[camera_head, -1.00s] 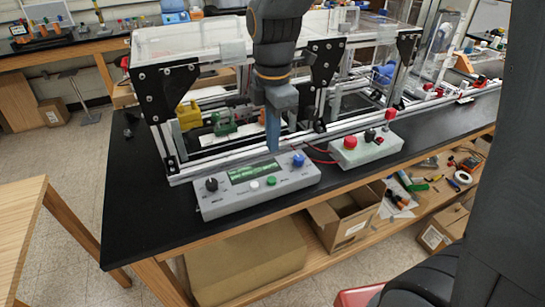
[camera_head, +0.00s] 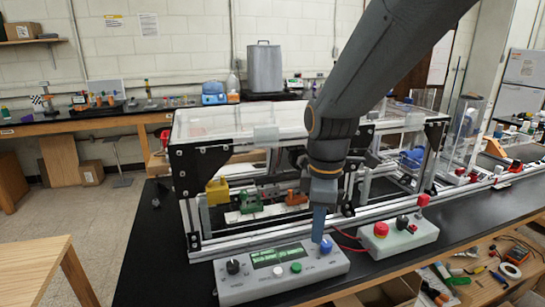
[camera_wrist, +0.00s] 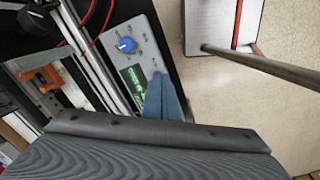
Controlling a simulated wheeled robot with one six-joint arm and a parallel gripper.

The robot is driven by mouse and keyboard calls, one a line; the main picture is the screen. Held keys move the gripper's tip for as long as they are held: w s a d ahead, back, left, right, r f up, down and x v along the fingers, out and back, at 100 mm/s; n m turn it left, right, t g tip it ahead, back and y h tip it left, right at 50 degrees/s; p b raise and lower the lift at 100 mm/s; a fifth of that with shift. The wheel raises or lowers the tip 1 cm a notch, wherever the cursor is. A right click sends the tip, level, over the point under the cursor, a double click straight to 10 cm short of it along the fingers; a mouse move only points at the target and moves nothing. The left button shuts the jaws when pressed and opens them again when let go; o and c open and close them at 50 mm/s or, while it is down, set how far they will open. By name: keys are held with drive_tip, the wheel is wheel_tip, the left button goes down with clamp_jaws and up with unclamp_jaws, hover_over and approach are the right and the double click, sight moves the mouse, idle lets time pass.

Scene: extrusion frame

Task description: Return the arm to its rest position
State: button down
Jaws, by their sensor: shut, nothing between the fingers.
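My arm reaches down from the upper right in the head view. My gripper (camera_head: 319,224) points downward with its blue fingers shut and nothing between them. Its tips are just above or beside the grey control box (camera_head: 300,287), near the blue knob (camera_head: 326,246); I cannot tell whether they touch it. In the wrist view my gripper (camera_wrist: 160,85) overlaps part of the control box's green display (camera_wrist: 135,88), and the blue knob (camera_wrist: 127,45) shows clear of the fingers.
The extrusion frame (camera_head: 212,247) with clear panels stands close behind my gripper. A second box with a red button (camera_head: 381,230) is to the right, joined by red wires. A wooden table (camera_head: 35,265) is at left. Tools lie on the lower shelf at right.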

drive_tip(key=s+d+f+m+b, duration=0.1)
drive_tip(key=s+d+f+m, duration=0.5)
drive_tip(key=m, duration=0.9)
drive_tip(key=shift+s+d+f+t, duration=0.25)
drive_tip(key=shift+d+f+t, duration=0.15)
drive_tip(key=shift+d+f, duration=0.8)
